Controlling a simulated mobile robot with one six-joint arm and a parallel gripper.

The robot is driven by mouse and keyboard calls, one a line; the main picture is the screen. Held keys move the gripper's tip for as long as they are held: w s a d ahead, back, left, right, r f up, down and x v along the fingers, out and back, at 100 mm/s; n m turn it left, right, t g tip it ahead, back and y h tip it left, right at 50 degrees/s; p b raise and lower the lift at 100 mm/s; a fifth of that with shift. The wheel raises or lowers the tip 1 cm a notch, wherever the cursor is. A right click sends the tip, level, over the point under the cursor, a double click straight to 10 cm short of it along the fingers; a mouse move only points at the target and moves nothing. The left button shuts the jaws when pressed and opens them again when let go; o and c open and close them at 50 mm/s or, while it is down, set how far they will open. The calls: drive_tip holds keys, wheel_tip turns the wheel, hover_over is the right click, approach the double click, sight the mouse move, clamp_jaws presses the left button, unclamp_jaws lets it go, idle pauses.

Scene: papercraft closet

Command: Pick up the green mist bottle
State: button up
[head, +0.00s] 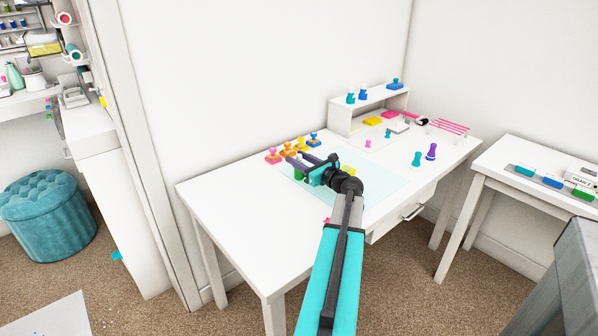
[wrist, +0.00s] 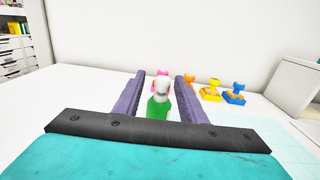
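The green mist bottle (wrist: 158,108) has a green body and a white top. In the wrist view it stands between the two purple fingers of my gripper (wrist: 161,76), with a narrow gap showing on each side. My gripper is open around it. In the head view my gripper (head: 296,157) is low over the left part of the white table.
Pink (head: 272,155), orange and blue (head: 313,140) stamps stand just behind the gripper. A pale cutting mat (head: 375,190) covers the table's middle. A small white shelf (head: 345,115) stands at the back. Teal and purple bottles (head: 431,152) stand at the right.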

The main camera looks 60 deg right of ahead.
drive_tip(key=shift+x, duration=1.95)
drive_tip(key=shift+d, duration=0.15)
clamp_jaws()
